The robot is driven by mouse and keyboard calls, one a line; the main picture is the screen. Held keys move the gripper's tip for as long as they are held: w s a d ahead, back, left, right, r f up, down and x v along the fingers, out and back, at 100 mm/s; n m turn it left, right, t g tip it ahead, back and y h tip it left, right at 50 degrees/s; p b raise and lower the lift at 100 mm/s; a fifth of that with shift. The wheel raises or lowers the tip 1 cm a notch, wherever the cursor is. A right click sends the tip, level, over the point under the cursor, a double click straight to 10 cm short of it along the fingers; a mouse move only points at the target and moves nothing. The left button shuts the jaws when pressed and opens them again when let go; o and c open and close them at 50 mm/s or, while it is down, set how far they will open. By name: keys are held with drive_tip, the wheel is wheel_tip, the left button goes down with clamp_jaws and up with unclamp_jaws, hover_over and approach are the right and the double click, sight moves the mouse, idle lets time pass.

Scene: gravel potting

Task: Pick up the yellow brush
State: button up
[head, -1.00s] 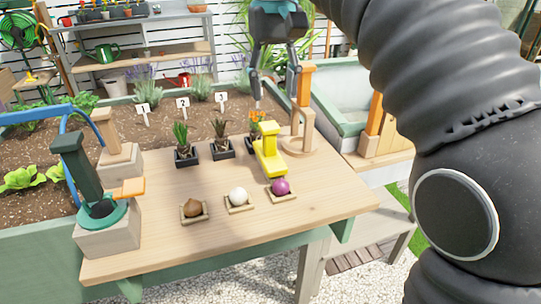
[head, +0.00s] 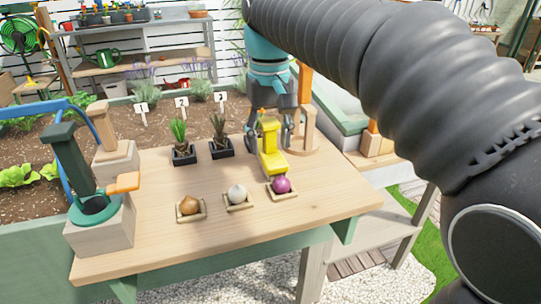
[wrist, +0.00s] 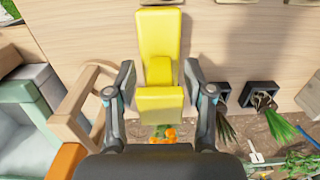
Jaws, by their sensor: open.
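The yellow brush (head: 271,158) stands at the back right part of the wooden table, with an upright handle block above a flat base. It also shows in the wrist view (wrist: 159,35), between the two fingers. My gripper (head: 268,140) is open and lowered over the brush, one finger on each side of its upright part. In the wrist view my gripper (wrist: 158,76) shows gaps between both fingers and the yellow block. The arm hides part of the area behind the brush in the head view.
A wooden stand (head: 304,125) is close right of the gripper. Two potted plants (head: 181,145) (head: 220,140) stand left of it. Bulbs in small trays (head: 191,209) (head: 237,200) (head: 283,191) lie in front. Orange flowers (wrist: 163,134) show behind the brush in the wrist view.

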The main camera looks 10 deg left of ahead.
sight(270, 122)
drive_tip(key=shift+f, duration=0.1)
clamp_jaws()
idle(0.3)
drive_tip(key=shift+r, duration=0.6)
wheel_tip(270, 122, up, 4)
drive_tip(key=shift+s+d+f+p, duration=0.15)
drive_tip(key=shift+f+p, duration=0.1)
drive_tip(key=shift+p, duration=0.25)
drive_tip(key=s+d+r, duration=0.6)
drive_tip(key=s, duration=0.3)
drive_tip(key=shift+d+r, duration=0.2)
drive_tip(key=shift+d, duration=0.1)
